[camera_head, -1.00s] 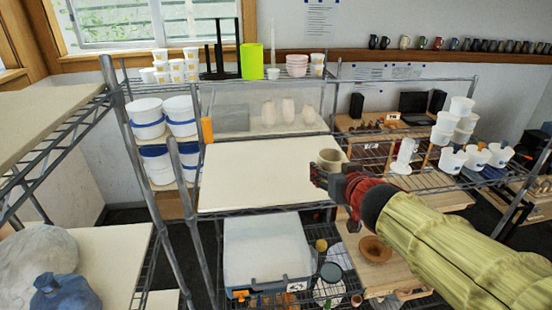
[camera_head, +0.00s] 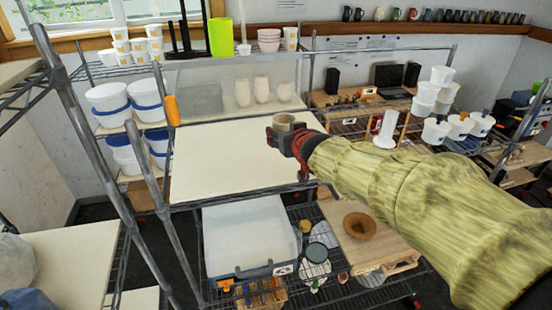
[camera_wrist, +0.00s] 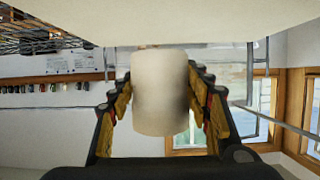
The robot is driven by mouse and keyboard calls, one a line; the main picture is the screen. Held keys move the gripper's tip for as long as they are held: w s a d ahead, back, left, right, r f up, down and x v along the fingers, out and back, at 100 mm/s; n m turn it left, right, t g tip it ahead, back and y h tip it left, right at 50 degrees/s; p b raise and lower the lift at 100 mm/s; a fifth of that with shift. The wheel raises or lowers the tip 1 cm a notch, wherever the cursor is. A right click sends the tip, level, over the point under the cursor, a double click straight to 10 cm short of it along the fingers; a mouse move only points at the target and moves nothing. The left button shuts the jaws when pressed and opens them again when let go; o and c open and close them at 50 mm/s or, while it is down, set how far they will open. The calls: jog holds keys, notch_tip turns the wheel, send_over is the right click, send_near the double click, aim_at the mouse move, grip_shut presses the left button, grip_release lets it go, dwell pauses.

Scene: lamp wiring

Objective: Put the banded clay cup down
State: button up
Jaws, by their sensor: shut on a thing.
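The clay cup (camera_head: 284,123) is a small beige cup held at the end of my arm in the head view. It also shows in the wrist view as a pale cylinder (camera_wrist: 160,92), and no clear band can be made out on it. My gripper (camera_head: 290,140) is shut on it, with a finger on each side in the wrist view. The cup appears over the right part of a cream shelf board (camera_head: 215,160). I cannot tell whether its base touches the board.
Pale vases (camera_head: 262,89) stand behind the cream board. A metal upright (camera_head: 160,195) and blue-banded white buckets (camera_head: 108,105) are at its left. A white bin (camera_head: 245,235) and an orange-brown bowl (camera_head: 359,226) are below. The board's middle is clear.

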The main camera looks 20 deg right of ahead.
jog(key=b, duration=0.3)
send_over(276, 161)
jog(key=s, duration=0.1)
jog(key=f, duration=0.4)
jog(key=shift+s+d, duration=0.2)
jog(key=shift+w+a+f+p, duration=0.15)
jog(key=shift+w+f+p, duration=0.45)
jog(key=shift+w, duration=0.1)
jog(key=shift+w+f+p, duration=0.15)
jog(key=shift+f+p, duration=0.15)
jog(key=shift+f, duration=1.4)
jog(key=shift+f, duration=0.1)
jog(key=o, duration=1.4)
jog(key=shift+c, duration=0.2)
